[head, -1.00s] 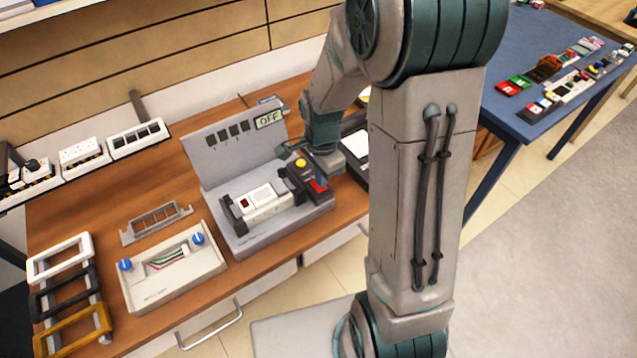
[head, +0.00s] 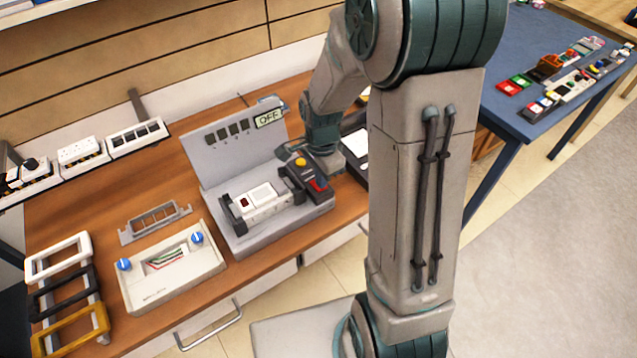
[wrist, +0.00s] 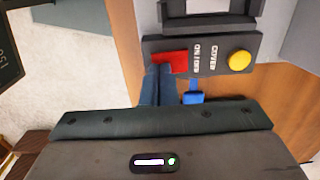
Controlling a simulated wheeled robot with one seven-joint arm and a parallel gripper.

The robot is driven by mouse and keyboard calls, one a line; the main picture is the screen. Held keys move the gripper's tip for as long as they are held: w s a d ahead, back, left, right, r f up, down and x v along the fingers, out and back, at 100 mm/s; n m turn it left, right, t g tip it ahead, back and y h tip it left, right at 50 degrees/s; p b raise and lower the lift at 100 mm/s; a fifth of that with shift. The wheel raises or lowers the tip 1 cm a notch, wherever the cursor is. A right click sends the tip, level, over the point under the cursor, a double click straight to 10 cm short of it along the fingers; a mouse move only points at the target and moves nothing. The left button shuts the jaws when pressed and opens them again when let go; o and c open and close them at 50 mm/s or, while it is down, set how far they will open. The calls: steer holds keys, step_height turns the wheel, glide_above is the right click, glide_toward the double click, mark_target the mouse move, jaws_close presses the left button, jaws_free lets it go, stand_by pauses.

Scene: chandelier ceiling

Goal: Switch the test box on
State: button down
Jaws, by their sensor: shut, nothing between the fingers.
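The grey test box (head: 215,160) stands on the wooden bench, and its display (head: 269,118) reads OFF. A white module (head: 262,200) lies in its bed. At the right end is a dark control block (head: 306,178) with a yellow button (head: 300,162) and a red switch (head: 318,184). In the wrist view the red switch (wrist: 169,62) sits beside the words ON and OFF, and the yellow button (wrist: 239,61) beside COVER. My gripper (wrist: 158,72) is shut and empty, its tips at the red switch's edge; I cannot tell whether they touch.
A beige panel with blue knobs (head: 165,285), a grey frame (head: 155,222) and several coloured frames (head: 70,328) lie left of the box. Socket strips (head: 138,139) line the wall. A dark case (head: 356,150) stands close right of the box. A blue table (head: 530,60) is far right.

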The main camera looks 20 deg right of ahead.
steer(key=shift+f+b, duration=0.5)
steer(key=shift+f, duration=0.1)
steer(key=shift+r, duration=0.15)
steer(key=shift+r+p, duration=2.55)
steer(key=shift+r, duration=0.9)
steer(key=s+r+n+t, duration=0.3)
steer(key=s+r+n, duration=1.1)
steer(key=r, duration=0.1)
steer(key=shift+s+t, duration=0.2)
steer(key=shift+t, duration=0.1)
